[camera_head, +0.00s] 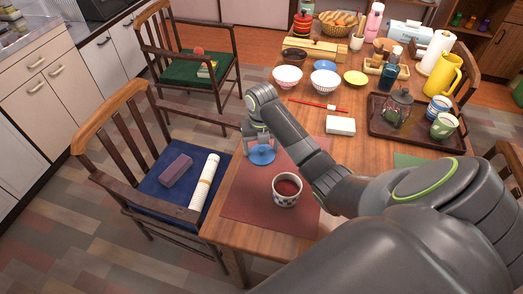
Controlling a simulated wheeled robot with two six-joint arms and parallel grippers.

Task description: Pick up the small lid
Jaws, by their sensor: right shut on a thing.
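The small lid (262,156) is a blue disc at the left edge of the table, over the dark red placemat (245,195). My right gripper (260,146) points down at it from above, with its fingers shut on the lid's top. I cannot tell whether the lid touches the mat. My right arm crosses the picture from the lower right. My left gripper is not in view.
A patterned cup (287,196) with dark red contents stands on the placemat near the lid. A dark tray (420,132) holds a teapot and cups. A chair (150,205) stands left.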

